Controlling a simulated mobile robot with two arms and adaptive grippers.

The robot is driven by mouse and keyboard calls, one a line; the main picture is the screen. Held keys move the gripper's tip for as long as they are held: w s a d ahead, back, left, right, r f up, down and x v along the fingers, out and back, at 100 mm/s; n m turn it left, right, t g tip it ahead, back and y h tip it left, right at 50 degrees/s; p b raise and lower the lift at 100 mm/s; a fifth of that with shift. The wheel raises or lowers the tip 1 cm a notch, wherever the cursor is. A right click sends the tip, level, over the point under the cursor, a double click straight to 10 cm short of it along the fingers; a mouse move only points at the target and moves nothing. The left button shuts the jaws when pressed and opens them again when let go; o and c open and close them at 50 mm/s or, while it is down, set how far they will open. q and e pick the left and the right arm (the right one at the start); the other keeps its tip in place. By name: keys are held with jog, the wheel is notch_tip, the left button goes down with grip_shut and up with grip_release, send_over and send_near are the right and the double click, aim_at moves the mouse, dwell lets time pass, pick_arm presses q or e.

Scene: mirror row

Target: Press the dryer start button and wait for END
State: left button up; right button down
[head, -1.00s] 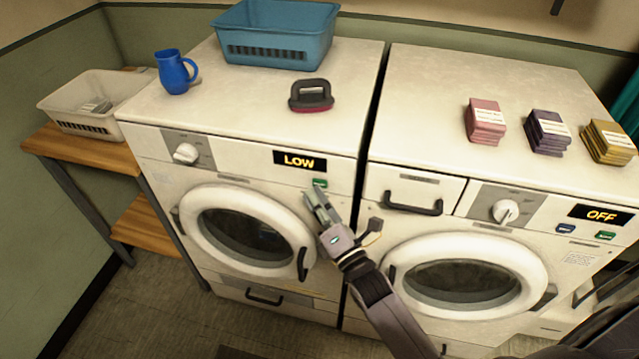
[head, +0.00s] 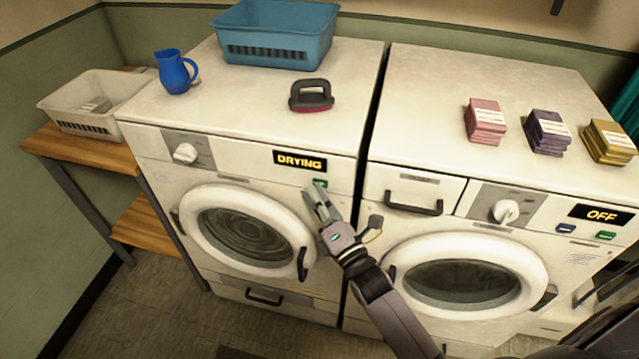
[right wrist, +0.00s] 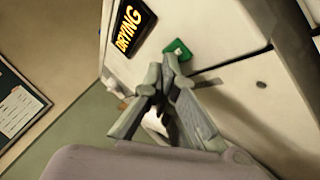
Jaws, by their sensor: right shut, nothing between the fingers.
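The dryer (head: 230,150) is the left machine, with its round door (head: 240,228) shut. Its display (head: 300,161) reads DRYING; the display also shows in the right wrist view (right wrist: 129,26). The green start button (head: 320,183) is just below the display's right end, and in the right wrist view the button (right wrist: 177,50) is just beyond the fingertips. My right gripper (head: 313,192) is shut and empty, its tips at or very near the button; I cannot tell if they touch. My left gripper is not in view.
The right machine (head: 480,200) shows OFF. On top stand a blue jug (head: 174,72), a blue basket (head: 272,50), a dark-handled brush (head: 311,97) and stacks of pink (head: 485,122), purple and yellow packets. A white basket (head: 80,125) sits on a wooden shelf.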

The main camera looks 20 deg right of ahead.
jog(key=shift+s, duration=0.1)
jog(key=shift+s+a, duration=0.45)
jog(key=shift+s, duration=0.15)
jog(key=shift+s+a+p, duration=0.45)
jog(key=shift+s+a, duration=0.25)
jog(key=shift+s, duration=0.35)
jog(key=shift+s+a+p, duration=0.4)
jog(key=shift+s+a, duration=0.3)
jog(key=shift+s, duration=0.3)
